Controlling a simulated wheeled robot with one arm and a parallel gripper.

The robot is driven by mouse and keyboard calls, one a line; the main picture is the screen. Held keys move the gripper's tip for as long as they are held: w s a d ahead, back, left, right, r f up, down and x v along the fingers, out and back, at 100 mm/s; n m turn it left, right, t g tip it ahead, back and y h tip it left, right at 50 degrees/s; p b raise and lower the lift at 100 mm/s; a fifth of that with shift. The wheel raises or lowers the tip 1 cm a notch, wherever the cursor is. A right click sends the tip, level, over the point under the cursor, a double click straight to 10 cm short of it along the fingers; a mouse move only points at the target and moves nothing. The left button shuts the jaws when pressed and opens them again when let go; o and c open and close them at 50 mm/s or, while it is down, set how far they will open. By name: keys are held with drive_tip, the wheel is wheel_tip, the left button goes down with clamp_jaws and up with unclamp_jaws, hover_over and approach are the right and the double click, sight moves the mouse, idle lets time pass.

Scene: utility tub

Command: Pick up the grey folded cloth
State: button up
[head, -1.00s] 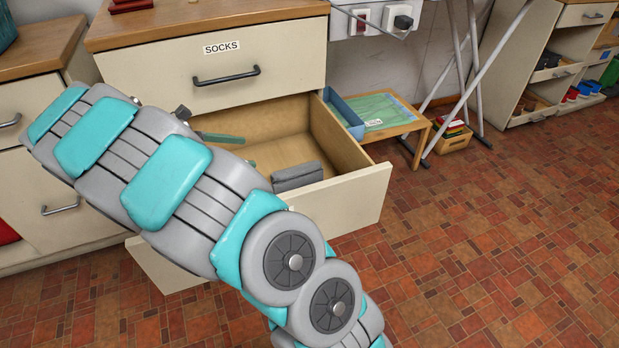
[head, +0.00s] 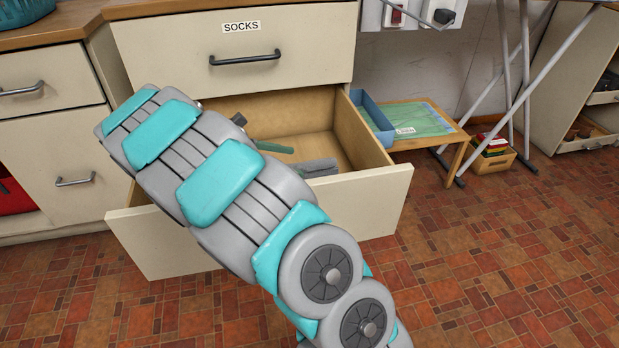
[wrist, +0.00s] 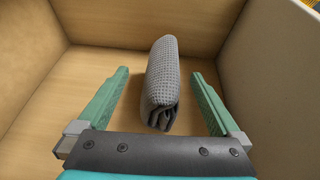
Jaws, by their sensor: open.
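The grey folded cloth (wrist: 162,85) lies on the floor of the open drawer (head: 360,205). In the wrist view it shows a waffle weave and its folded end faces me. My gripper (wrist: 160,95) is open, with one green finger on each side of the cloth and a visible gap to both. In the head view the cloth (head: 318,168) shows near the drawer's front wall, partly hidden by that wall. One green finger (head: 272,147) shows to its left there; my arm hides most of the gripper.
Drawer walls stand close around the gripper. A closed drawer labelled SOCKS (head: 240,50) is above. A low wooden table (head: 420,120) with a blue-sided tray (head: 372,115) stands to the right, beside drying-rack-like metal legs (head: 515,90). The tiled floor in front is clear.

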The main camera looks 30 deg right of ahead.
sight(307, 164)
drive_tip(key=x, duration=0.5)
drive_tip(key=shift+d+f, duration=0.2)
drive_tip(key=shift+d, duration=0.05)
drive_tip(key=shift+c, duration=0.2)
drive_tip(key=c, duration=1.3)
